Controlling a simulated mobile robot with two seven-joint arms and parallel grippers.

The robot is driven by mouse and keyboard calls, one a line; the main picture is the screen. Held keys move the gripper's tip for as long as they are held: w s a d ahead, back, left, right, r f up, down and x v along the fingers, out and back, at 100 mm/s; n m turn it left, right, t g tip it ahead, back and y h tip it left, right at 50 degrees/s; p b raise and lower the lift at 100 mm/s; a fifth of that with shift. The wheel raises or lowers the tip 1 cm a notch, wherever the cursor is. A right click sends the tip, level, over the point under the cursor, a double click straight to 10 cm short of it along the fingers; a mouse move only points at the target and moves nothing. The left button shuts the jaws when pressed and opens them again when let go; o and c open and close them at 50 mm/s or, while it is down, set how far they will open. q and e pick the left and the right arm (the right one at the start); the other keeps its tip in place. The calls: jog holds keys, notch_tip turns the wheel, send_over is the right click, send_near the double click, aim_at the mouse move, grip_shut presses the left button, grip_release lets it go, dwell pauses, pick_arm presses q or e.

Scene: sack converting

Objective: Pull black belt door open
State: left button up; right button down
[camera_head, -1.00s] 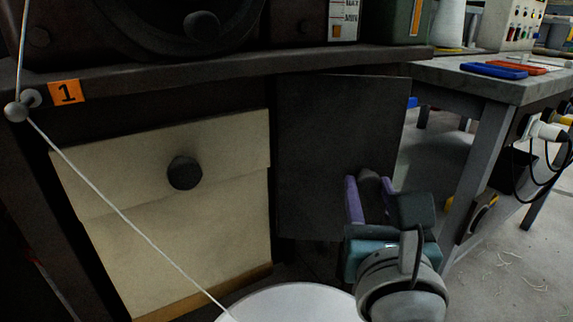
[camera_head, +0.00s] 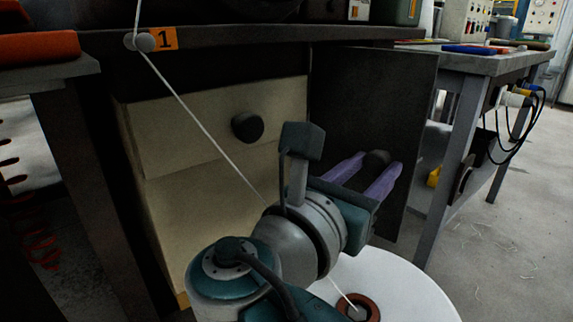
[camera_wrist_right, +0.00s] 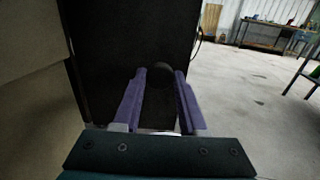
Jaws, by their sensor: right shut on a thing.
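The black belt door (camera_head: 360,95) is a dark flat panel under the machine table, right of cream drawer fronts. It carries a small round dark knob (camera_head: 376,160). My right gripper (camera_head: 372,166) has its two purple fingers on either side of this knob and is shut on it. In the right wrist view the knob (camera_wrist_right: 159,74) sits between the fingertips, with the door (camera_wrist_right: 125,35) behind. I cannot tell exactly how far the door stands out from the frame. My left gripper is not in view.
Cream drawers (camera_head: 215,145) with a dark knob (camera_head: 248,127) stand to the left. A white cord (camera_head: 205,132) runs from the table edge down to a white round top (camera_head: 405,285) below my right arm. A grey bench (camera_head: 465,100) stands right, with open floor beyond.

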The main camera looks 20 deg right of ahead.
jog(key=shift+a, duration=0.2)
dwell(0.4)
jog(key=shift+c, duration=2.3)
grip_release()
jog(key=shift+d, duration=0.1)
